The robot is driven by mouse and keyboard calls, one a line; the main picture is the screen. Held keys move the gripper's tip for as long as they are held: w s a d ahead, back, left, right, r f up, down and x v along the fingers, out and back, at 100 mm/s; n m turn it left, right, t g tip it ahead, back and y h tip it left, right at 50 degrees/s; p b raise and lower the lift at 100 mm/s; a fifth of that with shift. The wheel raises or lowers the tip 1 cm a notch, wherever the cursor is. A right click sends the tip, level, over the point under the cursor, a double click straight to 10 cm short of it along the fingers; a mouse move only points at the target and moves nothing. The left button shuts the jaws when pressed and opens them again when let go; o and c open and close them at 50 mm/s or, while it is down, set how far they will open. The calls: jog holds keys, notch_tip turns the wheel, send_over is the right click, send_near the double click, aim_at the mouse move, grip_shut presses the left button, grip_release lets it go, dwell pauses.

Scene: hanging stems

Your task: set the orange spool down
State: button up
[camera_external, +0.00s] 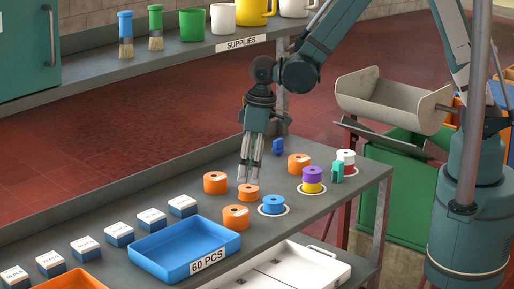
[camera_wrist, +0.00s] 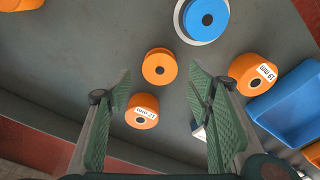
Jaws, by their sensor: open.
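The orange spool (camera_external: 248,192) stands on the grey bench, flat side down, among larger orange rolls. In the wrist view the spool (camera_wrist: 159,68) shows its round top and dark centre hole, a little ahead of and between the fingertips. My gripper (camera_external: 249,182) points down just above or at the spool; the exact height gap is hard to tell. In the wrist view its green padded fingers (camera_wrist: 160,88) are spread apart, with nothing held between them.
Orange rolls (camera_external: 215,182) (camera_external: 236,217) stand close by, another (camera_external: 299,163) further right. A blue spool (camera_external: 272,205) sits on a white ring. Right of it, a purple spool (camera_external: 312,174) is stacked on a yellow one (camera_external: 312,187). A blue tray (camera_external: 150,243) lies in front, left.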

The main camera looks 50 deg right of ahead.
aim_at(257, 187)
notch_tip(257, 187, up, 7)
jog(key=shift+s+d+f, duration=0.15)
jog(key=shift+s+d, duration=0.1)
jog(key=shift+s, duration=0.1)
dwell(0.8)
jog(key=s+d+r+m+t, duration=0.1)
jog(key=s+d+r+m, duration=0.1)
jog(key=d+r, duration=0.65)
jog(key=s+d+r+m+t, duration=0.15)
jog(key=d+r, duration=0.35)
jog(key=d, duration=0.6)
jog(key=s+d+r+m+t, duration=0.1)
jog(key=s+d+r, duration=0.1)
jog(key=s+d, duration=0.4)
jog(key=s+d+r+m+t, duration=0.2)
jog(key=s+d, duration=0.3)
jog(key=d, duration=0.5)
jog(key=shift+s+d+r+h, duration=0.3)
jog(key=shift+s+r+h, duration=0.1)
jog(key=shift+r, duration=0.25)
jog(key=shift+o, duration=0.5)
jog(key=shift+w, duration=0.1)
